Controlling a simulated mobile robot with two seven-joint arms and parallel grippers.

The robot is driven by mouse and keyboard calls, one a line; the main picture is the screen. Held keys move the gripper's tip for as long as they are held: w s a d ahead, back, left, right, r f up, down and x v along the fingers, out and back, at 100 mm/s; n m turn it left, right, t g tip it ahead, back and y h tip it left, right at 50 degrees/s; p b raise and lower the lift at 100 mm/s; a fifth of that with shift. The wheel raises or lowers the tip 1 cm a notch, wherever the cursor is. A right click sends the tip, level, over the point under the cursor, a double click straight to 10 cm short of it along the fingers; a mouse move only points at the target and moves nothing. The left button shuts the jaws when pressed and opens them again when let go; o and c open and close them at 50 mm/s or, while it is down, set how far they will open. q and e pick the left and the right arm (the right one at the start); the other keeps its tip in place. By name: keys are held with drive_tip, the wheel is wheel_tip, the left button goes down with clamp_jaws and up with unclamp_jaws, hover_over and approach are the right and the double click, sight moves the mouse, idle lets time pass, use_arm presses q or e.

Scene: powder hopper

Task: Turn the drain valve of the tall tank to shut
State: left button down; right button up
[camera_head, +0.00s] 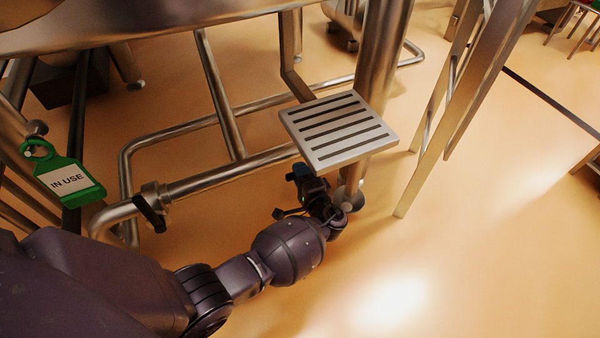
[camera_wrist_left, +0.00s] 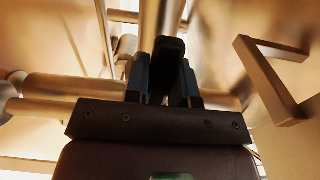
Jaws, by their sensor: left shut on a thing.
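My left gripper (camera_head: 308,182) reaches in low beneath the slotted step, at the end of the steel drain pipe (camera_head: 230,174). In the left wrist view my left gripper (camera_wrist_left: 166,82) has its two fingers closed on both sides of a black handle (camera_wrist_left: 167,50), which looks like the drain valve's lever. The valve body is mostly hidden behind the gripper and under the step. Another black lever (camera_head: 150,212) hangs from a pipe fitting further left, apart from the gripper. My right gripper is not in view.
The slotted metal step (camera_head: 338,127) sits just above my left gripper, beside a thick steel post (camera_head: 378,60). A green IN USE tag (camera_head: 65,180) hangs at the left. Slanted metal legs (camera_head: 440,130) stand to the right. The floor (camera_head: 480,260) at the lower right is clear.

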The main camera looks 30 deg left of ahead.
use_arm(q)
drive_tip(key=shift+w+d+r+m+p, duration=0.1)
drive_tip(key=shift+w+r+m+p, duration=0.1)
drive_tip(key=shift+r+m+p, duration=0.75)
drive_tip(key=shift+w+d+r+m, duration=0.1)
drive_tip(key=shift+w+r+m, duration=0.05)
drive_tip(key=shift+r+m, duration=0.75)
drive_tip(key=shift+w+d+r+m+p, duration=0.1)
drive_tip(key=shift+r+m+p, duration=0.15)
drive_tip(key=shift+m, duration=0.35)
drive_tip(key=shift+w+d+r+m+p, duration=0.1)
drive_tip(key=shift+r+m+p, duration=0.15)
drive_tip(key=shift+m, duration=0.3)
drive_tip(key=shift+w+d+r+m, duration=0.1)
drive_tip(key=shift+m, duration=0.2)
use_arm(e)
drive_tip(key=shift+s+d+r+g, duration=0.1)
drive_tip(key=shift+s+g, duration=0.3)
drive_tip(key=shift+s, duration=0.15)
use_arm(q)
drive_tip(key=c, duration=1)
unclamp_jaws()
drive_tip(key=shift+o, duration=0.2)
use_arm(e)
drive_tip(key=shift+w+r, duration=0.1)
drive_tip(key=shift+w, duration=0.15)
